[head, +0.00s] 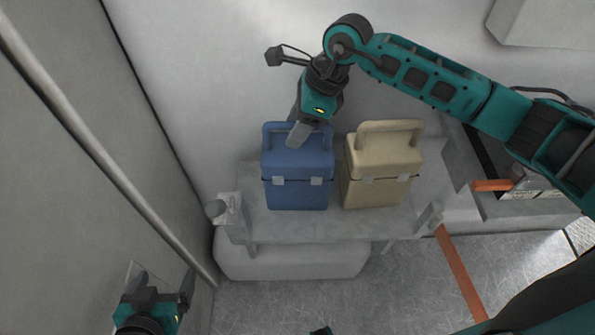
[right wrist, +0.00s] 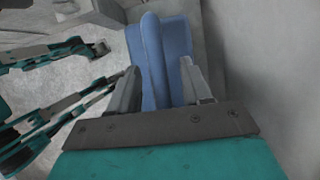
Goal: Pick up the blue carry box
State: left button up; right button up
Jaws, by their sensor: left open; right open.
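The blue carry box (head: 297,182) stands upright on a grey bench, with its handle raised on top. My right gripper (head: 300,132) is above the box at its handle, coming down from the wall side. In the right wrist view the blue carry box (right wrist: 172,45) lies below the open fingers of my right gripper (right wrist: 158,88). The handle runs between the two fingers, and I cannot tell whether they touch it. My left gripper (head: 160,280) is open and empty at the lower left, away from the box.
A beige carry box (head: 381,172) stands close on the right of the blue one. The grey bench (head: 330,226) has upright posts at its front corners. A wall is behind, and a rail (head: 90,140) runs along the left. An orange bar (head: 460,270) is at the right.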

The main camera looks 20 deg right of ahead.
jog(key=shift+f+b, duration=0.25)
jog(key=shift+b, duration=0.1)
dwell(0.4)
grip_shut()
dwell(0.5)
dwell(0.9)
jog(key=shift+r, duration=0.1)
